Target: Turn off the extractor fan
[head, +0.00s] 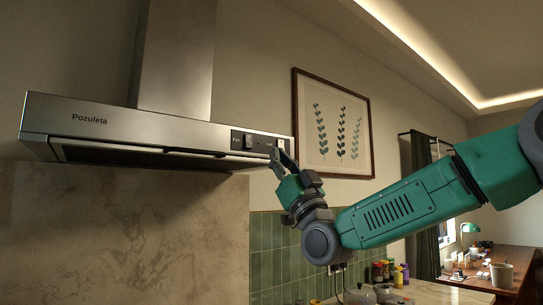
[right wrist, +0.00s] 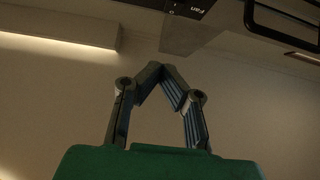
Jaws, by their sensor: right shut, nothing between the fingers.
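The extractor hood (head: 150,130) is a steel unit on the wall at the left of the head view. A dark control panel (head: 262,143) sits at the right end of its front edge, with a small switch (head: 249,141) beside the left label. My right gripper (head: 281,158) is shut and empty, its tips at the right end of the panel; I cannot tell whether they touch it. The switch position is too small to read. My left gripper is not in view.
A framed plant print (head: 333,125) hangs on the wall right of the hood. A counter (head: 425,291) with jars and pots is below my right arm. A desk (head: 510,262) with a lamp and mug stands at the far right. The air below the hood is clear.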

